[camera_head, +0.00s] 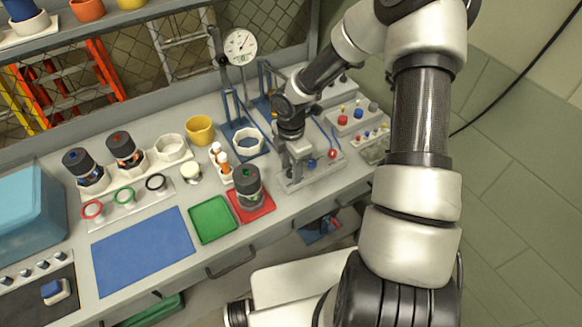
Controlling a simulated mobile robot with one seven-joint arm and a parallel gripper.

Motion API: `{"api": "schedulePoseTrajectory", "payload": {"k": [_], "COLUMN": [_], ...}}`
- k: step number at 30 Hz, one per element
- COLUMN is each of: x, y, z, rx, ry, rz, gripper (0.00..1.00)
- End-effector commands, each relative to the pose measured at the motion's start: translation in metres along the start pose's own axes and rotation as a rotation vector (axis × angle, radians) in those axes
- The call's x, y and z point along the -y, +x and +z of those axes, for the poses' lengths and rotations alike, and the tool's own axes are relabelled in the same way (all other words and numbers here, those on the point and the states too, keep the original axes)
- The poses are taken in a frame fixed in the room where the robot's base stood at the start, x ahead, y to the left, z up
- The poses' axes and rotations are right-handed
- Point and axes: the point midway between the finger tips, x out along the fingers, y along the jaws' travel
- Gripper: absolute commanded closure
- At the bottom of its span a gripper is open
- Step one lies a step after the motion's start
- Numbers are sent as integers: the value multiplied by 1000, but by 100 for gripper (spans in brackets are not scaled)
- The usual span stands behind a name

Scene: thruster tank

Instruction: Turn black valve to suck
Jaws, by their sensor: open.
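My gripper (297,172) points down over a small grey fixture (313,182) at the right part of the bench. Its jaws are open, with the fingertips low at the fixture. The gripper covers part of the fixture, and I cannot tell whether it touches anything there. I cannot clearly make out a black valve or a "suck" marking. A red knob (332,154) shows at the fixture's right, beside a blue tube.
A dark canister (247,182) stands on a red mat left of my gripper. A white beaker (247,140) and a dial gauge (240,47) stand behind. A knob block (352,117) lies to the right. The blue mat (143,250) and green mat (212,219) are clear.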

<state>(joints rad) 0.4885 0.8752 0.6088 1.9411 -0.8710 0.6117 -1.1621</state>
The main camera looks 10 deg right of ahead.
Motion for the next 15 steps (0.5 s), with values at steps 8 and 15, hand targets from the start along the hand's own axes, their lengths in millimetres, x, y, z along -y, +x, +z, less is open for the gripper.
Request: {"api": "schedulePoseTrajectory", "payload": {"k": [8,15], "x": [0,0], "y": [0,0], "z": [0,0], "rx": [0,1], "ry": [0,22], "rz": [0,0], "gripper": [99,99]}}
